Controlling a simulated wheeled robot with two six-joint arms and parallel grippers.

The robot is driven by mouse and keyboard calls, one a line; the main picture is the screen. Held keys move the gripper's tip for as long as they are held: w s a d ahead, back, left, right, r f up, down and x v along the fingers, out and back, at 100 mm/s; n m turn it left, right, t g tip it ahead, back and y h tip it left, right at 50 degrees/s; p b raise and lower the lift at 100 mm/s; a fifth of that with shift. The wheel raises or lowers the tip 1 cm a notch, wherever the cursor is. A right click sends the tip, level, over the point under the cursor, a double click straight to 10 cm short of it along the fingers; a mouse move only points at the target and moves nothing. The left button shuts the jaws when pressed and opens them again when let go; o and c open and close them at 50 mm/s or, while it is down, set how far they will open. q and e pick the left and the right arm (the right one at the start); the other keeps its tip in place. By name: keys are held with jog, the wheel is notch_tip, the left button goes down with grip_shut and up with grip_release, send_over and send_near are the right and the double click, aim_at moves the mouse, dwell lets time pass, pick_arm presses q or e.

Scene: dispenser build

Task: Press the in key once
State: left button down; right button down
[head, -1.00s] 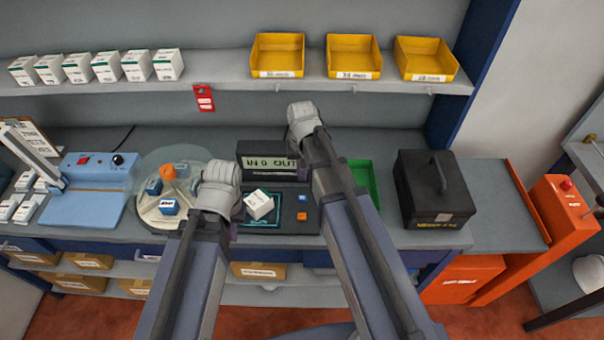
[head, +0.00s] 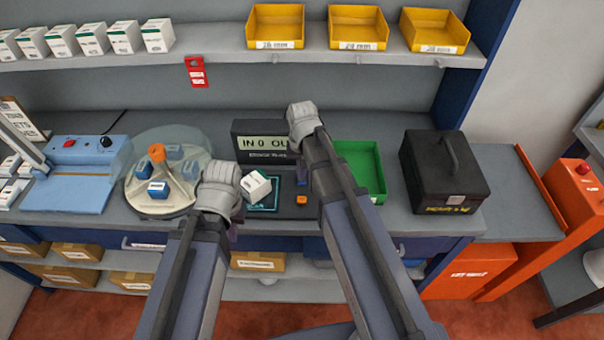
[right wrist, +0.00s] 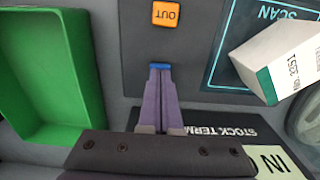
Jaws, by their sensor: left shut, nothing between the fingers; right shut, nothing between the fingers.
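The stock terminal (right wrist: 205,75) is a dark panel with a display (head: 265,147) reading "IN 0 OU", the rest hidden behind my right arm. My right gripper (right wrist: 161,74) is shut and empty. Its tips are over the blue key (right wrist: 160,65), of which only a thin strip shows; I cannot tell whether they touch. The orange OUT key (right wrist: 165,13) is beside it, clear of the fingers, and shows in the head view too (head: 301,199). My left gripper (head: 234,230) is shut and empty, mostly hidden by its own wrist, left of the terminal.
A white box (head: 256,187) sits tilted at the scan pad (right wrist: 215,77), close to my left wrist. A green tray (head: 368,196) is right of the terminal, then a black case (head: 443,175). A round turntable (head: 135,195) with small boxes is to the left.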

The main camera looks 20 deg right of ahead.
jog(key=shift+s+f+b, duration=0.1)
jog(key=shift+f+b, duration=0.8)
jog(key=shift+b, duration=0.1)
jog(key=shift+s+a, duration=0.1)
jog(key=shift+s, duration=0.15)
jog(key=shift+f, duration=0.1)
jog(key=shift+w+r+p, duration=0.1)
jog(key=shift+r+p, duration=0.65)
notch_tip(320, 180, up, 13)
jog(key=p, duration=1.3)
jog(key=shift+w, duration=0.25)
